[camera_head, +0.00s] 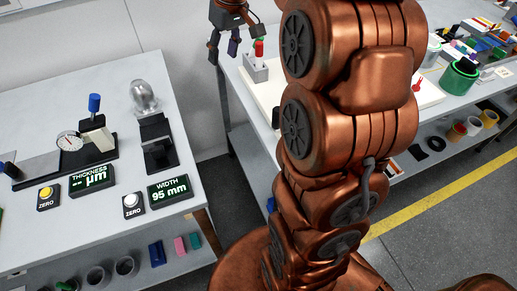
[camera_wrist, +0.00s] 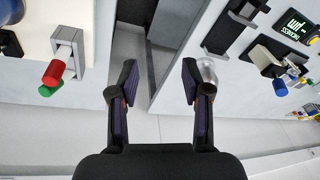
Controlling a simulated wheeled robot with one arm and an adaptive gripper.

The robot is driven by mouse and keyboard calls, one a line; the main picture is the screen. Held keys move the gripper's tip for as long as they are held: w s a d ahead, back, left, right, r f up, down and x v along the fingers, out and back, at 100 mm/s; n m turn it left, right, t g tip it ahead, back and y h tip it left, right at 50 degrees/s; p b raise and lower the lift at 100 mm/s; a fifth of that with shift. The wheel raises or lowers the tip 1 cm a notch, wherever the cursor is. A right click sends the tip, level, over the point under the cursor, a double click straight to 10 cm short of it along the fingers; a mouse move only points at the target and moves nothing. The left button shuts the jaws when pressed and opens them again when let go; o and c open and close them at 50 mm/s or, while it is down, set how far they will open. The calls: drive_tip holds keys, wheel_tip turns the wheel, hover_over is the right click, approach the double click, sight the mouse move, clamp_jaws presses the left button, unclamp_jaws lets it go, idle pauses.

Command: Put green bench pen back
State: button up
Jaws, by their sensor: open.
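A small green piece (camera_head: 260,56) shows with a red piece (camera_head: 259,43) at a light grey block (camera_head: 255,70) on the white board of the rear bench. I cannot tell whether the green piece is the green bench pen. My gripper (camera_head: 225,48) is just left of the block in the head view. In the wrist view, my gripper (camera_wrist: 158,80) is open and empty, its fingers apart over the gap between the benches.
The left bench (camera_head: 40,105) holds a thickness gauge (camera_head: 70,142), a grey clamp-like fixture (camera_head: 157,140) and a display reading 95 mm (camera_head: 170,190). A green container (camera_head: 459,79) and loose coloured items stand on the right bench. Floor (camera_head: 235,190) shows between the benches.

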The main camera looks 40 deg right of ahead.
drive_tip(key=s+a+f+g, duration=0.1)
drive_tip(key=s+a+f, duration=0.2)
drive_tip(key=s, duration=0.7)
drive_tip(key=s+a+f+m+g+h, duration=0.1)
drive_tip(key=s+a+f, duration=0.3)
drive_tip(key=s, duration=0.6)
drive_tip(key=s+a+f+g, duration=0.1)
drive_tip(key=s+a+f, duration=0.3)
drive_tip(key=s, duration=0.6)
drive_tip(key=shift+a+f+g+h, duration=0.3)
drive_tip(key=shift+a+g, duration=0.1)
drive_tip(key=shift+a, duration=0.25)
drive_tip(key=shift+s+r, duration=0.1)
